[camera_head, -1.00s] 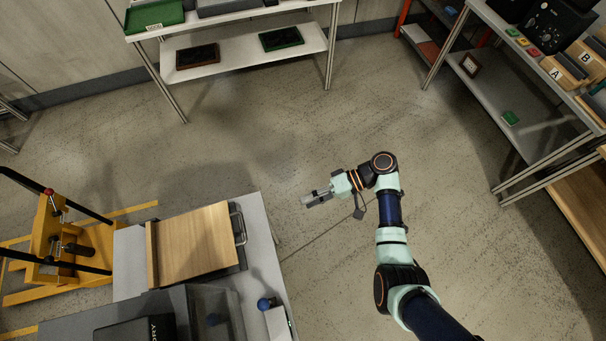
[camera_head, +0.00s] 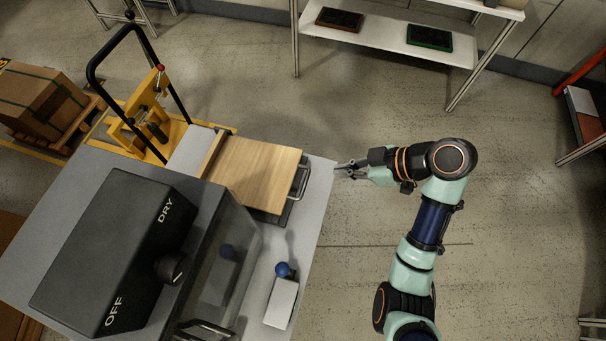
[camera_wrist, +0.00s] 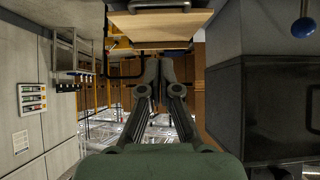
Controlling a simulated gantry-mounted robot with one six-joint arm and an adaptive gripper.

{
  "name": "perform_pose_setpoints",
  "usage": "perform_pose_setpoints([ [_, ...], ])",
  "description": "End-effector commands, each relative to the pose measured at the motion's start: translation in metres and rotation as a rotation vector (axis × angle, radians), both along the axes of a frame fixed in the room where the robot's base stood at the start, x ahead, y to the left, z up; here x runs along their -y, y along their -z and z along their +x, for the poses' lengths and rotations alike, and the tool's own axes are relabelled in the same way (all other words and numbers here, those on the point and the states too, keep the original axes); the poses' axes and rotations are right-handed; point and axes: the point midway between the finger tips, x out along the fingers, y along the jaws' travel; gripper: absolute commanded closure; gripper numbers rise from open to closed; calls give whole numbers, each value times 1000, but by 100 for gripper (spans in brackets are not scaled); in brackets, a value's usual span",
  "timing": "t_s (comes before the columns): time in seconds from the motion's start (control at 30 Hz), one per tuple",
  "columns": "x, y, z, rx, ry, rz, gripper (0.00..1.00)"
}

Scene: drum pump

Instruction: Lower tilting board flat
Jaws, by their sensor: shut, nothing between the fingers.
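The tilting board (camera_head: 255,172) is a light wooden panel on the grey table in the head view, with a dark base showing below its right and front edges. I cannot tell its exact tilt. A metal bar handle (camera_head: 301,177) is at its right edge. In the wrist view the board (camera_wrist: 160,24) is at the top, with the handle (camera_wrist: 160,7) against it. My gripper (camera_head: 338,169) is to the right of the handle, apart from it and pointing left towards the board. Its fingers (camera_wrist: 160,62) are shut and empty in the wrist view.
A black box marked DRY and OFF (camera_head: 120,250) with a clear-sided case stands in front of the board. A blue ball knob (camera_head: 283,269) stands beside a white block (camera_head: 281,303). A yellow frame with a black handle (camera_head: 150,110) is behind left. Floor right of the table is open.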

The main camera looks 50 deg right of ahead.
Motion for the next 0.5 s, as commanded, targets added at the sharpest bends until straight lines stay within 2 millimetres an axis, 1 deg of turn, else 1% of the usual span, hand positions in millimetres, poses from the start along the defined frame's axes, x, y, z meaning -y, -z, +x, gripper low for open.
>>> perform_pose_setpoints([
  [0.07,0,-1,1,0,1,1,100],
  [0.17,-3,6,6,-1,0,4,100],
  [0.27,-9,19,17,-2,0,5,100],
  [0.5,-26,52,53,-3,0,7,100],
])
